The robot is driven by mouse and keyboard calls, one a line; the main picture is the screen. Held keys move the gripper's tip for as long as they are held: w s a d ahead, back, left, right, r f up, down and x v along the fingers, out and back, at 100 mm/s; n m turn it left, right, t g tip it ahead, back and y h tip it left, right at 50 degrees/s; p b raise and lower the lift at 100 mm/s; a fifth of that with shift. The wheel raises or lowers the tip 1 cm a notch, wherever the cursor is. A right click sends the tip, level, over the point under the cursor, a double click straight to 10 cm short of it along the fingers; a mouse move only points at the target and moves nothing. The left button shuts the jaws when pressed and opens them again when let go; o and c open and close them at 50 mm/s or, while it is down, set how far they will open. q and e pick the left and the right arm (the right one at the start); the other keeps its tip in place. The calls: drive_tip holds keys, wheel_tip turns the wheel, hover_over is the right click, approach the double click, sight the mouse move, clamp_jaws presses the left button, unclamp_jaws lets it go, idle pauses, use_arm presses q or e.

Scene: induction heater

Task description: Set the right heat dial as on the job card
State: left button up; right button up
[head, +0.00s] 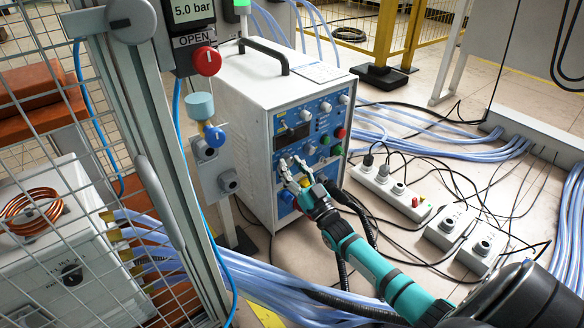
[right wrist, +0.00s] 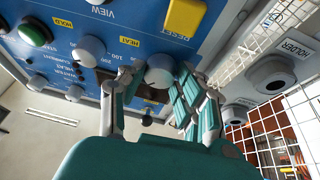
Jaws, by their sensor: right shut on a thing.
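The induction heater is a white box (head: 240,95) with a blue control panel (head: 325,112) on its front. My right gripper (head: 292,168) reaches the lower left part of this panel. In the right wrist view its two fingers are closed on opposite sides of a round pale grey dial (right wrist: 160,70). A scale and a HEAT label show by this dial, partly hidden by the fingers; its setting cannot be read. Another pale knob (right wrist: 91,48) sits beside it. A white sheet (head: 320,71) lies on top of the heater; its writing is too small to read. My left gripper is out of view.
In the right wrist view a yellow RESET button (right wrist: 186,15) and a green button (right wrist: 34,34) are near the dial. A mesh fence (head: 60,120) and a post with a red OPEN knob (head: 206,61) stand at left. Cables and socket strips (head: 390,190) cover the floor at right.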

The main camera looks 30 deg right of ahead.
drive_tip(key=shift+n+y, duration=0.4)
drive_tip(key=shift+n, duration=0.1)
drive_tip(key=n+y, duration=0.1)
drive_tip(key=n, duration=0.1)
drive_tip(key=n+y+p, duration=0.1)
drive_tip(key=n, duration=0.2)
drive_tip(key=shift+d+g+y, duration=0.2)
drive_tip(key=shift+g+y, duration=0.1)
drive_tip(key=shift+n+g+y+p, duration=0.3)
drive_tip(key=shift+n+y, duration=0.35)
drive_tip(key=shift+n, duration=0.7)
drive_tip(key=shift+n+g+y+p, duration=0.3)
drive_tip(key=shift+n+y, duration=0.35)
drive_tip(key=shift+n, duration=0.7)
drive_tip(key=o, duration=1.1)
drive_tip(key=shift+d, duration=0.1)
drive_tip(key=shift+o, duration=0.2)
drive_tip(key=v, duration=1.2)
